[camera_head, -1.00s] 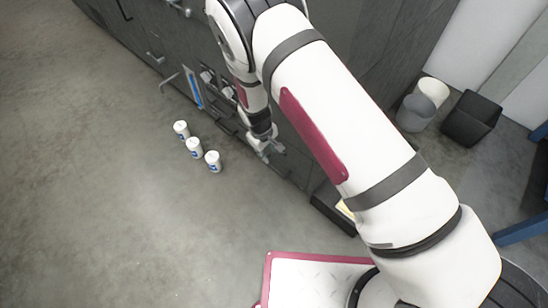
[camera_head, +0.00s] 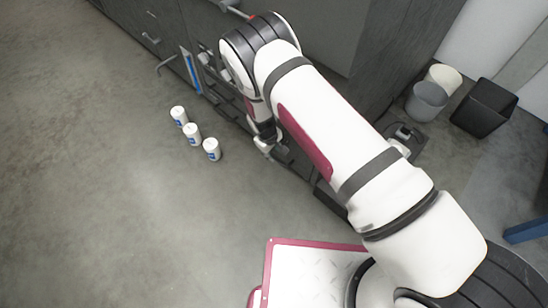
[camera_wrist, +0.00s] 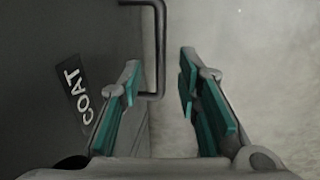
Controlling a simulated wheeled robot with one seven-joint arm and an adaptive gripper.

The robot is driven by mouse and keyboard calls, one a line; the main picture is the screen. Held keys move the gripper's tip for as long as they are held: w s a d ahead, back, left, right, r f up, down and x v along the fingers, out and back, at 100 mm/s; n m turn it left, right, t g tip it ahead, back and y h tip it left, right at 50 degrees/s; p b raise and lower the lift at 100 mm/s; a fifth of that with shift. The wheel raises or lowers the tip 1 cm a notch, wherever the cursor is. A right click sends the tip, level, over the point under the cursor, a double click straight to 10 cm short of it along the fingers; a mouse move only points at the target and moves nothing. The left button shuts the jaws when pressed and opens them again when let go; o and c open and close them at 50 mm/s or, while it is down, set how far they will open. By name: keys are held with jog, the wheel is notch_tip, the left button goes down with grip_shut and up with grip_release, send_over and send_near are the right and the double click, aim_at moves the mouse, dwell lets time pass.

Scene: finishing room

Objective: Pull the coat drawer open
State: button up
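The coat drawer's dark front (camera_wrist: 50,55) fills the left of the wrist view, with a tilted white-lettered COAT label (camera_wrist: 78,92) on it. Its dark U-shaped handle (camera_wrist: 161,50) sticks out to the right from the front. My gripper (camera_wrist: 160,70) is open, with green pads on both fingers. The handle's bar appears between the two fingertips; I see no contact and cannot tell whether it lies at their depth. In the head view my gripper (camera_head: 268,148) is low beside the dark cabinet (camera_head: 330,30); the label and this handle cannot be made out there.
Several white canisters (camera_head: 192,133) stand on the floor left of my gripper. A blue strip (camera_head: 191,73) and another handle (camera_head: 165,65) are on the cabinet farther left. Bins (camera_head: 427,100) (camera_head: 484,108) stand at the right. The floor at the left is clear.

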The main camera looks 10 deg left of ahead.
aim_at(275, 157)
jog(key=shift+w+d+f+b, duration=0.15)
jog(key=shift+f+b, duration=0.15)
jog(key=shift+f, duration=0.5)
jog(key=shift+w+d+f+b, duration=0.1)
jog(key=shift+f+b, duration=0.15)
jog(key=shift+f, duration=0.55)
grip_shut()
